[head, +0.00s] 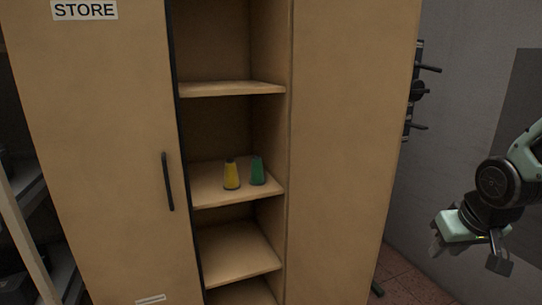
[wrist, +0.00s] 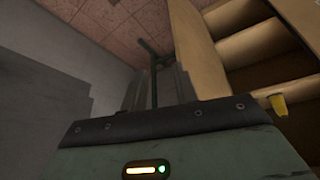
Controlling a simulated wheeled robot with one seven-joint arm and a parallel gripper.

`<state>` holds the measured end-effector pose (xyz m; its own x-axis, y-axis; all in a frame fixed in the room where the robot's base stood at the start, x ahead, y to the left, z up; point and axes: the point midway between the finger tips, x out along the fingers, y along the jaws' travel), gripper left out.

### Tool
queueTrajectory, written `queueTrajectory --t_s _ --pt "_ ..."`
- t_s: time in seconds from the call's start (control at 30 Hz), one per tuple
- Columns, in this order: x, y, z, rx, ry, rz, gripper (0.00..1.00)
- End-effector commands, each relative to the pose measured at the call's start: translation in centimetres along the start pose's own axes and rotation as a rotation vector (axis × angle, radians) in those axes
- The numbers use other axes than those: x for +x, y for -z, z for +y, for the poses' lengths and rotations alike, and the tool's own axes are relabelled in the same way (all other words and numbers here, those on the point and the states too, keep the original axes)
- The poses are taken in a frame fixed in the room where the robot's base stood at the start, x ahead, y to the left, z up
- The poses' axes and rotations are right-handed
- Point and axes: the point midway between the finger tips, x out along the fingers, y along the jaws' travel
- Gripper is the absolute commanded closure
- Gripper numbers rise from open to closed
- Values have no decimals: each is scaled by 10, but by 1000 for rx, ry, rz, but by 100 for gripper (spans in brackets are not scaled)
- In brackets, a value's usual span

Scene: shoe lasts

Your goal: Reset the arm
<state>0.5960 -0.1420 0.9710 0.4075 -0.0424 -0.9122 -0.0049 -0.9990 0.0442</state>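My gripper (head: 467,258) is at the right of the head view, well to the right of the cabinet. Its fingers stand apart, with nothing seen between them. A yellow shoe last (head: 231,174) and a green shoe last (head: 257,171) stand upright side by side on a middle shelf (head: 210,194) of the open cabinet bay. In the wrist view, a small yellow thing (wrist: 278,105), apparently the yellow last, shows at the right, partly hidden by my gripper's body.
The tan cabinet (head: 340,120) has a door marked STORE (head: 85,10) with a dark handle (head: 168,181) at the left. The other visible shelves look empty. Dark fittings (head: 419,90) show at the wall beside the cabinet. Tiled floor (head: 405,285) lies between cabinet and arm.

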Motion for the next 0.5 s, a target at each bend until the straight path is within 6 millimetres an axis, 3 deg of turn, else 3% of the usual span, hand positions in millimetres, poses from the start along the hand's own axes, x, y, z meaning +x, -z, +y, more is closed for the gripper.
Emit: queueTrajectory --t_s 0.03,0.13,0.17,0.3,0.4,0.5 --pt "-8 -30 -10 0 17 -72 70" --pt "-26 -81 -32 -12 58 -209 70" --pt "-38 -76 -54 -76 82 -211 70" --pt "-77 -100 -128 -306 161 -275 70" --pt "-105 -124 -166 -452 199 -316 70" --pt "-125 -147 -188 -561 220 -349 70"
